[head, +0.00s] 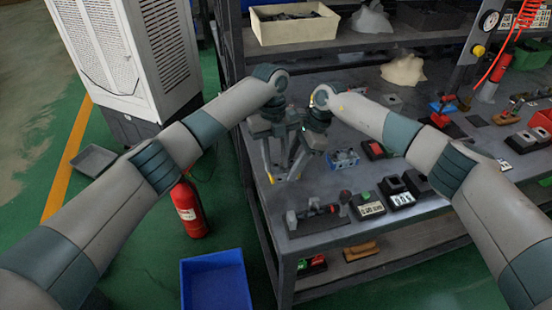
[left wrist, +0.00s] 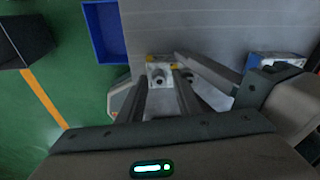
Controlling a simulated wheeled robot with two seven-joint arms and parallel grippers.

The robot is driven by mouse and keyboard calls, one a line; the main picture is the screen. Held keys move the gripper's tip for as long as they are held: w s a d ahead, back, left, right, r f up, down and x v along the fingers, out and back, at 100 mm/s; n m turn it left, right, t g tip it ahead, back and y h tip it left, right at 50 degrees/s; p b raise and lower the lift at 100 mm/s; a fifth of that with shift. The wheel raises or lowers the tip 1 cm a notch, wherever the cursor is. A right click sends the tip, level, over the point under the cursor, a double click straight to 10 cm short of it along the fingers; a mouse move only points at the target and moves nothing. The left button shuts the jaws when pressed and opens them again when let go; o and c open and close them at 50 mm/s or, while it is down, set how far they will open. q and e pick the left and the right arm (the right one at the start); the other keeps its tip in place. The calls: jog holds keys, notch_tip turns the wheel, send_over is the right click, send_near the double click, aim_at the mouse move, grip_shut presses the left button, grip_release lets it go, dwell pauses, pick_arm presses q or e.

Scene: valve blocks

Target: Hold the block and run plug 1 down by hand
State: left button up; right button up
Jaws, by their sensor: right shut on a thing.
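A pale block (left wrist: 152,80) with yellow corners and a round plug (left wrist: 159,73) on its face shows in the left wrist view. My left gripper (head: 274,160) is over the bench's left end; in the left wrist view its two fingers (left wrist: 162,90) are apart, with the block showing between their tips. My right gripper (head: 298,166) is close beside it, and in the left wrist view its fingers (left wrist: 200,74) reach in from the right to the block, shut on it. In the head view the grippers mostly hide the block. Whether my left fingers touch the plug cannot be told.
The grey bench (head: 262,190) has its left edge close to the grippers. A blue-and-white part (head: 344,159), a clamp-like fixture (head: 318,214) and several small boxes stand to the right. A blue bin (head: 215,283) and a red extinguisher (head: 188,207) stand on the floor.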

dwell(0.3)
pick_arm(q)
jog(key=shift+w+r, duration=0.2)
jog(key=shift+r, duration=0.4)
notch_tip(320, 180, up, 11)
jog(key=w, duration=0.1)
jog(key=shift+w+a+f, duration=0.15)
jog(key=shift+a+f, duration=0.05)
jog(key=shift+a, duration=0.2)
pick_arm(e)
jog(key=o, duration=1.5)
jog(key=v, duration=1.2)
jog(key=shift+w+d, duration=0.1)
pick_arm(q)
jog(key=shift+r, duration=0.1)
pick_arm(e)
jog(key=shift+r, duration=0.1)
